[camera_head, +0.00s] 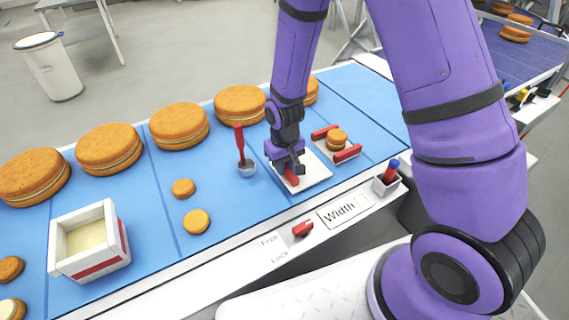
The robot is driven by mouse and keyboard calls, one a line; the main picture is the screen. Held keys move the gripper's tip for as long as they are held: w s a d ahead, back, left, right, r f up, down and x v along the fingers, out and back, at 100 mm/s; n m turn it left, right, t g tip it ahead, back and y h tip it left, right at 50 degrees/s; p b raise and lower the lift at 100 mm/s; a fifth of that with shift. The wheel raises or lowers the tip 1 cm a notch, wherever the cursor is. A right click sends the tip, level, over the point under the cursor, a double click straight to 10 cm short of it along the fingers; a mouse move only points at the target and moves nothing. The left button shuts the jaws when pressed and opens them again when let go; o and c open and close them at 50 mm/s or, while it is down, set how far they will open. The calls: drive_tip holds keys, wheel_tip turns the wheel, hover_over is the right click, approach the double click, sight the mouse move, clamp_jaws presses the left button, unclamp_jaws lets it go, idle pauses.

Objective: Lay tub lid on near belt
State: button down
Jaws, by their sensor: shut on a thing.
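The tub lid (314,169) is a flat white square with a red handle. My gripper (289,168) is above it with its fingers shut on the red handle, which they partly hide. The lid appears level at the belt's surface; I cannot tell whether it touches or hovers slightly. The near belt (158,232) is the long blue surface running across the view. The open white tub (124,240) with a red stripe and pale filling stands on the belt at the left.
A white holder (323,149) with red bars and a small round is right behind the lid. A red-handled tool (240,146) stands left of the gripper. Large filled rounds (179,125) line the belt's far side. Small rounds (196,221) lie between tub and lid.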

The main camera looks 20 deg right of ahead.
drive_tip(key=c, duration=1)
unclamp_jaws()
drive_tip(key=s+d+r+t, duration=0.1)
drive_tip(key=s+d+r, duration=0.1)
drive_tip(key=r, duration=0.9)
drive_tip(key=s+d+r, duration=0.1)
drive_tip(key=d+r, duration=0.1)
drive_tip(key=r, duration=1)
drive_tip(key=s+d+r+t, duration=0.1)
drive_tip(key=s+d+r, duration=0.1)
drive_tip(key=s+r, duration=0.3)
drive_tip(key=s+d+r+m+t, duration=0.1)
drive_tip(key=s+d+r+t, duration=0.1)
drive_tip(key=s, duration=0.5)
drive_tip(key=s+d+r+m+t, duration=0.1)
drive_tip(key=s+d+r, duration=0.2)
drive_tip(key=s+r, duration=0.3)
drive_tip(key=shift+s+d+r, duration=0.1)
drive_tip(key=shift+d+r, duration=0.05)
drive_tip(key=shift+r, duration=0.25)
drive_tip(key=shift+s+d+r, duration=0.1)
drive_tip(key=shift+r, duration=0.3)
